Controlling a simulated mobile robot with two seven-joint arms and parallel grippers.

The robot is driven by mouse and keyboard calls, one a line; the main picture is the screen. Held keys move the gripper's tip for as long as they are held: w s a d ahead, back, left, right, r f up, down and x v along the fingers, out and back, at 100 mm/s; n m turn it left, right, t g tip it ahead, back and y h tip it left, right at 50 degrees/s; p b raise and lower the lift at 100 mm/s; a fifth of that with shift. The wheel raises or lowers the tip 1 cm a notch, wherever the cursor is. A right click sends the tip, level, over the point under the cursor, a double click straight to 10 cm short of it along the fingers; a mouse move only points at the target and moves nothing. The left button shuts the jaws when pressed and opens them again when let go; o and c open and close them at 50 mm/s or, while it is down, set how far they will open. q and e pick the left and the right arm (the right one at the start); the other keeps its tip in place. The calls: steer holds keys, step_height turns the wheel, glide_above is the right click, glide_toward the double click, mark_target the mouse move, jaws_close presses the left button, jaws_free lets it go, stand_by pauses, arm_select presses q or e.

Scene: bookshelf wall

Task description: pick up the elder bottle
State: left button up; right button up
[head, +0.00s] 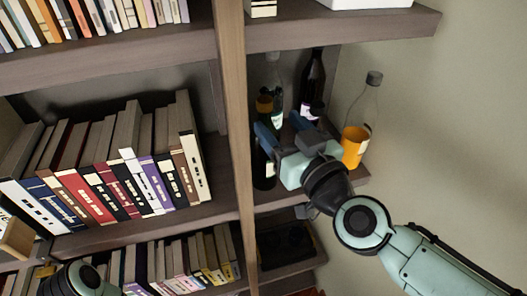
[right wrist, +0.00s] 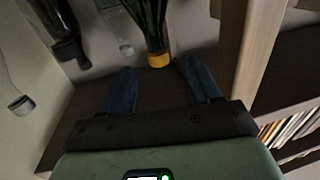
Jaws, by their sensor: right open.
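Several bottles stand in the right shelf compartment; I cannot read which label says elder. Behind are a clear bottle (head: 274,75) and a tall dark bottle (head: 314,75). A clear bottle with orange contents (head: 354,146) stands at the right. My right gripper (head: 280,134) is open and empty, partly hiding the orange-capped bottle.
A wooden upright (head: 236,120) stands close left of my right gripper. A shelf board (head: 345,28) overhangs the bottles. Books (head: 110,180) fill the left compartment. A dark tray (head: 285,245) sits below. Part of my left arm shows at the bottom left.

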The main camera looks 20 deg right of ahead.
mark_target(261, 100)
steer(key=x, duration=0.9)
steer(key=shift+w+d, duration=0.15)
steer(key=shift+w, duration=0.1)
steer(key=shift+s, duration=0.1)
jaws_close()
stand_by(0.9)
steer(key=shift+r, duration=0.15)
